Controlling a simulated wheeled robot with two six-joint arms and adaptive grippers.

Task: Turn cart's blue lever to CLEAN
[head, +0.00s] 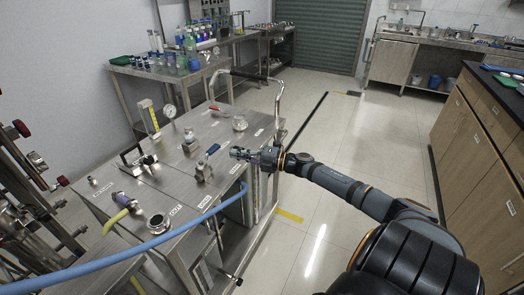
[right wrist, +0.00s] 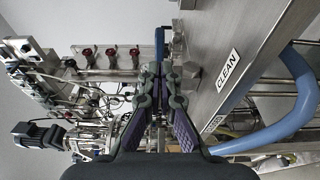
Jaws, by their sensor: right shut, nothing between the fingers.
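The steel cart (head: 140,185) stands left of centre in the head view. Its blue lever (head: 211,150) sits on a small metal valve on the top, angled up and to the right. My right gripper (head: 234,153) is just right of the lever, low over the cart top, shut and empty. In the right wrist view the closed fingertips (right wrist: 160,72) line up with the blue lever (right wrist: 159,42), which shows beyond them; I cannot tell whether they touch. The CLEAN label (right wrist: 228,69) lies on the cart top to the right. My left gripper is out of view.
A thick blue hose (head: 150,243) arches across the cart's near side. A gauge (head: 170,111), a black handle (head: 133,154) and a red-handled valve (head: 215,107) stand on the cart top. Open floor (head: 350,130) lies to the right, before wooden cabinets (head: 480,150).

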